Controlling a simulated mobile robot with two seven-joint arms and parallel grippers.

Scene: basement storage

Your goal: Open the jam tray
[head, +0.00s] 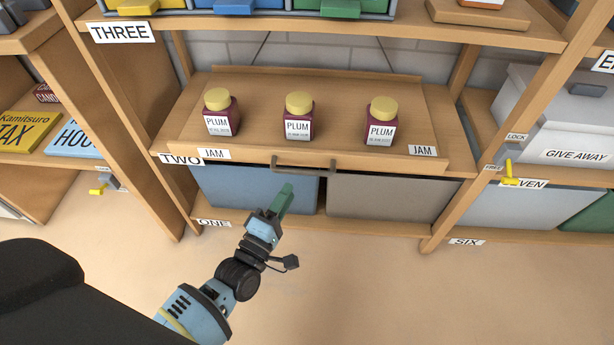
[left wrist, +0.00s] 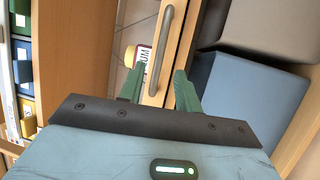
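The jam tray (head: 375,159) is a shallow wooden tray labelled JAM at both front corners, on the shelf marked TWO. Three plum jam jars with yellow lids, left (head: 221,114), middle (head: 298,117) and right (head: 381,122), stand upright on it. A dark bar handle (head: 304,169) is on its front. My left gripper (head: 286,190) is just below and in front of the handle. In the left wrist view its green fingers (left wrist: 157,82) are apart, with the handle (left wrist: 160,50) ahead between them, not visibly gripped. My right gripper is not in view.
Below the tray are a blue bin (head: 255,192) and a grey bin (head: 388,197) on shelf ONE. Wooden uprights stand on both sides. A grey GIVE AWAY box (head: 555,125) and a yellow lock lever (head: 510,178) are at right. The floor in front is clear.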

